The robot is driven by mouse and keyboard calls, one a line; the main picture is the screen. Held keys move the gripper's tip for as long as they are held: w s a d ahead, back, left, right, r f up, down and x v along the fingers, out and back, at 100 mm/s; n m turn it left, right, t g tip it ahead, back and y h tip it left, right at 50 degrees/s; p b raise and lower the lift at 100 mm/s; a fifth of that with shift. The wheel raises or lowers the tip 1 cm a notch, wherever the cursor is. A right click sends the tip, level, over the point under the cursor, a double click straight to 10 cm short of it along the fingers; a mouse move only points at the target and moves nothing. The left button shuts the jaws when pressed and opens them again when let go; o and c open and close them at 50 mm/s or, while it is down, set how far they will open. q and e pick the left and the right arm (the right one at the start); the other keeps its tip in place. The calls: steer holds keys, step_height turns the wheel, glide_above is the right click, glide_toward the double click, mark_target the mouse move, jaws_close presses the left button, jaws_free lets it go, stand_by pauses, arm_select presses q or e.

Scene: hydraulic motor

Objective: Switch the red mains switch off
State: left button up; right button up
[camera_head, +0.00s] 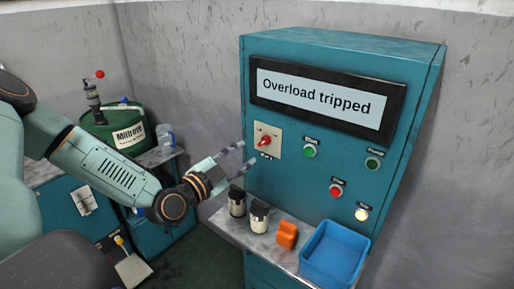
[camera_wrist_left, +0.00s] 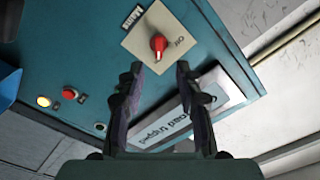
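The red mains switch (camera_head: 265,140) is a rotary knob on a pale square plate (camera_head: 274,130) on the teal cabinet front, below the left end of the display. In the left wrist view the knob (camera_wrist_left: 158,43) lies just beyond my fingertips, and a pale mark on it points down in that picture. My left gripper (camera_head: 246,157) is open and empty, close to the left of the plate. Its two fingers (camera_wrist_left: 159,69) are apart, with the knob roughly between their lines, not visibly touched. My right gripper is out of view.
The display (camera_head: 322,99) reads "Overload tripped". Green and red buttons (camera_head: 336,190) and a lit lamp (camera_head: 362,214) are to the right. Below, a shelf (camera_head: 236,229) carries two dark-topped cylinders (camera_head: 259,217), an orange piece (camera_head: 287,235) and a blue bin (camera_head: 318,279).

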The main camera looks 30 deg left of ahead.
mark_target(261, 144)
arm_select(q)
steer(key=w, duration=0.1)
steer(key=w+b, duration=0.1)
steer(key=w, duration=0.1)
steer(key=shift+w+f, duration=0.2)
steer(key=shift+f, duration=0.2)
steer(key=shift+w+d+r+b, duration=0.15)
steer(key=shift+w+d+b, duration=0.05)
steer(key=shift+w+b, duration=0.25)
steer(key=shift+w+d+r+b, duration=0.1)
steer(key=shift+w+d+b, duration=0.1)
steer(key=shift+w+b, duration=0.15)
steer(key=shift+w+a, duration=0.15)
steer(key=shift+w, duration=0.4)
steer(key=shift+w+f, duration=0.1)
steer(key=shift+w, duration=0.5)
steer(key=shift+s, duration=0.1)
steer(key=shift+s+r, duration=0.2)
steer(key=shift+c, duration=1.2)
steer(key=shift+w+f, duration=0.1)
steer(key=shift+w, duration=0.05)
steer(key=shift+c, duration=1.4)
jaws_close()
